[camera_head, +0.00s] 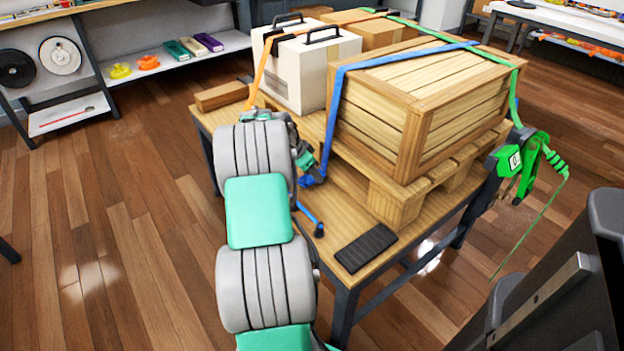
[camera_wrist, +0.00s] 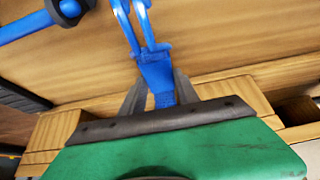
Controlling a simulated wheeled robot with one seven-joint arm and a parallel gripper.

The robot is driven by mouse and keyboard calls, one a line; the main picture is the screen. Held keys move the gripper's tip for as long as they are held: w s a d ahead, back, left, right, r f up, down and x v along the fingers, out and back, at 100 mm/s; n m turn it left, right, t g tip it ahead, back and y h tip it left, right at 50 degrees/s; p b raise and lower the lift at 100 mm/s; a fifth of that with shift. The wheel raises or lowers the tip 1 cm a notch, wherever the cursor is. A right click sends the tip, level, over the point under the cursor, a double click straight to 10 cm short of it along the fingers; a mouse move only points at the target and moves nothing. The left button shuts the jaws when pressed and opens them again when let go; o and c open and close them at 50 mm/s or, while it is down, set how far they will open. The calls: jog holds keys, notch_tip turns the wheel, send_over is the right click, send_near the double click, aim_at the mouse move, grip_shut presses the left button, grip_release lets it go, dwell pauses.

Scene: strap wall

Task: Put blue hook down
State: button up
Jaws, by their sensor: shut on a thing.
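The blue hook (camera_wrist: 147,35) shows in the wrist view as a two-pronged blue fitting on a short blue piece of strap. My gripper (camera_wrist: 158,90) is shut on its base, with a grey finger on each side. The hook hangs over the wooden tabletop, and I cannot tell whether it touches the wood. In the head view the blue hook (camera_head: 312,180) is at the table's left side, at the lower end of the blue strap (camera_head: 333,110) that runs over the slatted wooden crate (camera_head: 425,100). My gripper is largely hidden there by my arm.
A blue bar with a black end (camera_head: 310,218) lies on the table near the hook; it also shows in the wrist view (camera_wrist: 25,25). A dark pad (camera_head: 366,248) lies at the front corner. The pallet (camera_head: 395,200) stands close by. A green ratchet (camera_head: 530,160) hangs at right.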

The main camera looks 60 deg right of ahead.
jog(key=shift+f, duration=0.7)
jog(key=shift+f, duration=0.1)
